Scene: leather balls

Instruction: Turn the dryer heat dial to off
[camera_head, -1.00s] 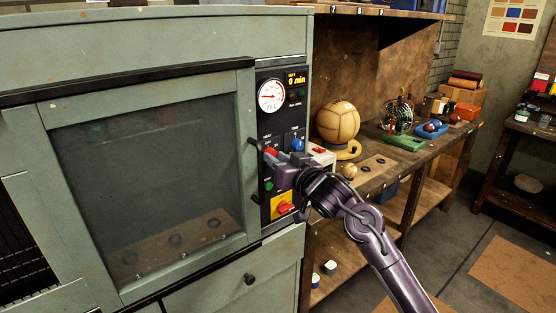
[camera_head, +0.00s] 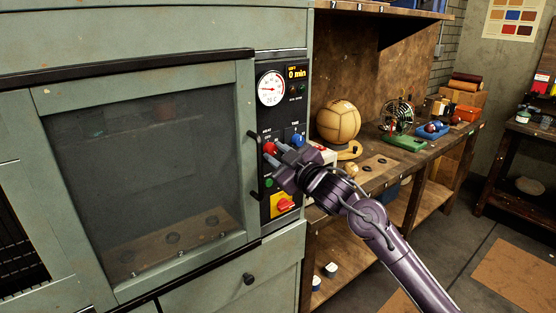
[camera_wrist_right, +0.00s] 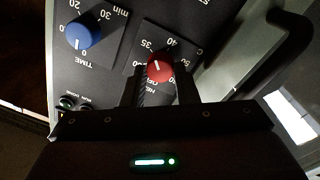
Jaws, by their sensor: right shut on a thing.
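The red heat dial (camera_head: 270,148) sits on the dark control panel (camera_head: 266,116) of the grey-green dryer (camera_head: 150,30). In the wrist view the red dial (camera_wrist_right: 160,69) is between the two fingers, with a white mark on its face. Numbers 35 and 40 show near it; I cannot tell exactly which setting the mark meets. My right gripper (camera_head: 277,151) is shut on the dial, and it also shows in the wrist view (camera_wrist_right: 158,92). My left gripper is not in view.
A blue time dial (camera_head: 297,140) is close beside the red one. The red and yellow switch (camera_head: 284,204) is below. The dryer door's black handle (camera_head: 254,165) stands just left of the panel. A workbench (camera_head: 400,165) with a leather ball (camera_head: 338,121) is to the right.

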